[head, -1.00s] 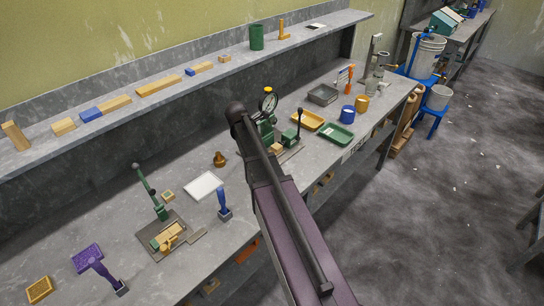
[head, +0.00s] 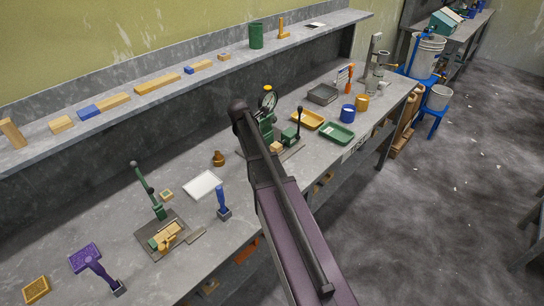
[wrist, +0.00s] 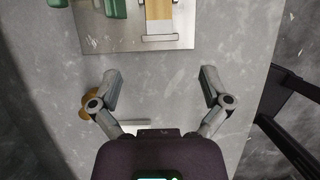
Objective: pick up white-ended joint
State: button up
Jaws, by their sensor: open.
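My gripper (wrist: 160,86) is open and empty in the wrist view, its two fingers wide apart above bare grey bench. Ahead of it, at the top edge, is a tan wooden piece (wrist: 158,11) with a pale crossbar at its near end, on a metal plate (wrist: 110,40). This may be the white-ended joint, but the picture cuts it off and I cannot be sure. In the head view a small tan piece (head: 277,147) shows at the green gauge press (head: 267,125), partly behind my arm. My gripper is hidden there.
A brass knob (head: 218,158) and a white tray (head: 203,184) lie left of my arm. Yellow (head: 307,120) and green (head: 337,134) trays stand right of the press. A lever press (head: 158,208) is at the lower left. Wood and blue blocks line the shelf (head: 150,105).

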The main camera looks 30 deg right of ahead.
jog(key=shift+b+x, duration=3.05)
jog(key=shift+x, duration=0.55)
jog(key=shift+b+x, duration=2.4)
jog(key=shift+x, duration=0.2)
jog(key=shift+w+a, duration=0.1)
jog(key=c, duration=1.2)
